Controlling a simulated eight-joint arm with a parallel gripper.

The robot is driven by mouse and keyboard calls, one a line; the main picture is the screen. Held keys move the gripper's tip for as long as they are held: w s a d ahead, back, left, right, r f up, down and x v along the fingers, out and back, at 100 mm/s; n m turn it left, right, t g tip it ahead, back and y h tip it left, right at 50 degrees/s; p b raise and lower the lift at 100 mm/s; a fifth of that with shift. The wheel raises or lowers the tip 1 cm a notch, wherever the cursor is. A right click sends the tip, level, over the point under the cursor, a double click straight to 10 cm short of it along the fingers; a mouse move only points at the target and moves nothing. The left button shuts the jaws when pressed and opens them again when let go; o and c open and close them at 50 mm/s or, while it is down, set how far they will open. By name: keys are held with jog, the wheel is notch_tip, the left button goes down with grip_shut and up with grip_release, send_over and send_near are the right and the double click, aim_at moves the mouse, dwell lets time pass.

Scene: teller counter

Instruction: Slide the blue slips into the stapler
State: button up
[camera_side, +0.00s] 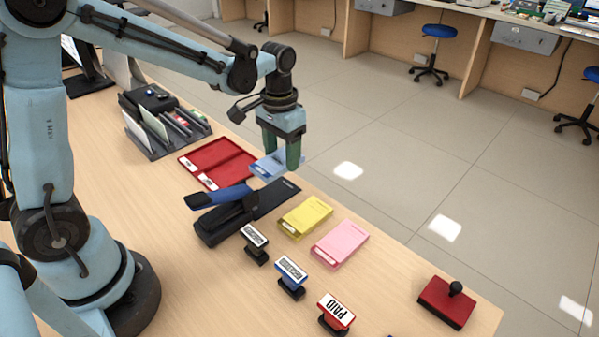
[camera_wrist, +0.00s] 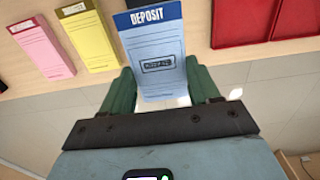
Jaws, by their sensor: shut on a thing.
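The blue slips (camera_side: 269,166) are held in my gripper (camera_side: 282,158), above the counter near its far edge. In the wrist view the blue slips (camera_wrist: 150,50) read "DEPOSIT" and carry a dark stamped box. The green fingers of my gripper (camera_wrist: 160,85) are shut on them from both sides. The stapler (camera_side: 225,217) is black with a blue top arm, its arm raised. It stands on the counter to the lower left of the slips, its long dark base pointing toward the right. The slips are apart from the stapler's mouth, near the far end of its base.
A red tray (camera_side: 217,160) lies behind the stapler. Yellow slips (camera_side: 305,217) and pink slips (camera_side: 340,244) lie in front. Several stamps, including a red PAID stamp (camera_side: 336,312), stand nearer. A red ink pad (camera_side: 447,302) sits right. A dark organizer (camera_side: 163,125) stands at the back left.

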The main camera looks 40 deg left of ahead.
aim_at(267, 166)
jog(key=shift+f, duration=3.2)
jog(key=shift+s, duration=0.95)
jog(key=shift+s, duration=1.05)
jog(key=o, duration=1.2)
jog(key=shift+r, duration=3.45)
